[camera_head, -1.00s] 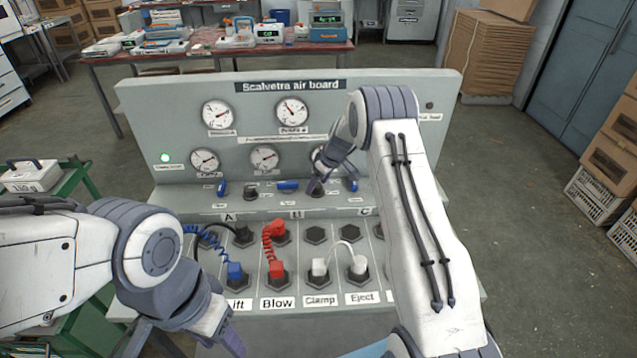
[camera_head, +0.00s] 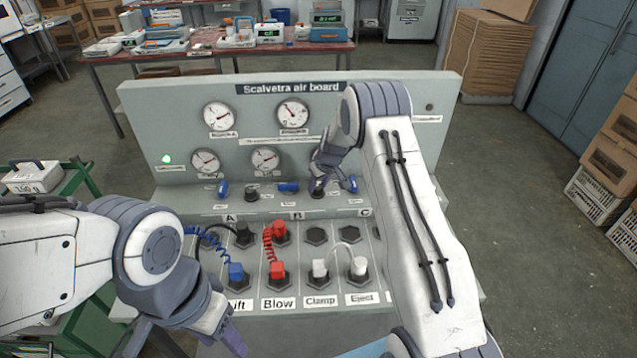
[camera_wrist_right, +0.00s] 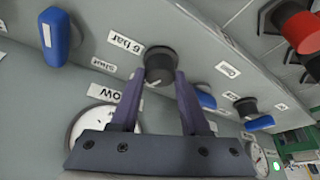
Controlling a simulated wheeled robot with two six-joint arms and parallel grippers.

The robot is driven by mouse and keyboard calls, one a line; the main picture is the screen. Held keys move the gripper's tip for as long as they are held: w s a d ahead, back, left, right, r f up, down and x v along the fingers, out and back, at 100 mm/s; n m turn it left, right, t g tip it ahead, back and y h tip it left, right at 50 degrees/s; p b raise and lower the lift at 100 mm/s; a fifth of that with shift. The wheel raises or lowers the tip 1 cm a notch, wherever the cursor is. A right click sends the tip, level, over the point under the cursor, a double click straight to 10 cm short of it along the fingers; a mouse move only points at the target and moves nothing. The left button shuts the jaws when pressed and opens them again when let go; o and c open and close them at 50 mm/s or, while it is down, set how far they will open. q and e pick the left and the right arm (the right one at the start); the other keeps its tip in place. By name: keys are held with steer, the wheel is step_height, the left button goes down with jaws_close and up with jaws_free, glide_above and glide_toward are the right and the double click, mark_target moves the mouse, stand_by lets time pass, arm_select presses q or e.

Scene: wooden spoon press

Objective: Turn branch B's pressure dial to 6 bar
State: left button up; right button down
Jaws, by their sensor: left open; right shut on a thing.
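A round black dial (camera_wrist_right: 160,64) is on the sloped panel in the right wrist view, with a "6 bar" label (camera_wrist_right: 126,43) and a "shut" label (camera_wrist_right: 104,64) on its left. A pale mark shows low on its face; the exact setting is hard to tell. My right gripper (camera_wrist_right: 160,78) is shut on this dial, one finger on each side. In the head view the right gripper (camera_head: 318,182) is at this dial and mostly covers it. My left gripper (camera_head: 232,338) is open and empty at the lower front, away from the board.
Blue levers (camera_head: 288,187) flank the held dial, and another black dial (camera_head: 251,194) is further left. Gauges (camera_head: 293,113) are on the upright board; one is hidden behind my right arm. Red and blue plugs with coiled hoses (camera_head: 277,270) stand in front.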

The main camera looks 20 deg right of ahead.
steer(key=shift+r+m+h+p, duration=0.15)
steer(key=shift+m+h+p, duration=0.3)
steer(key=shift+m, duration=0.95)
steer(key=shift+a+f+m+h+b, duration=0.1)
steer(key=shift+f+m+h+b, duration=0.3)
steer(key=shift+m, duration=0.4)
steer(key=m+h+b, duration=0.1)
steer(key=m+b, duration=0.2)
steer(key=b, duration=0.1)
steer(key=m+g+h+b, duration=0.1)
steer(key=m+b, duration=0.2)
steer(key=b, duration=0.2)
steer(key=shift+w+a, duration=0.1)
steer(key=shift+a, duration=0.05)
steer(key=shift+r+m+g+h+b, duration=0.1)
steer(key=shift+m+g+h+b, duration=0.25)
steer(key=shift+m+b, duration=0.4)
steer(key=shift+a+r+m+g+b, duration=0.1)
steer(key=shift+m+g+b, duration=0.25)
steer(key=shift+m, duration=0.9)
steer(key=shift+c, duration=1.9)
jaws_free()
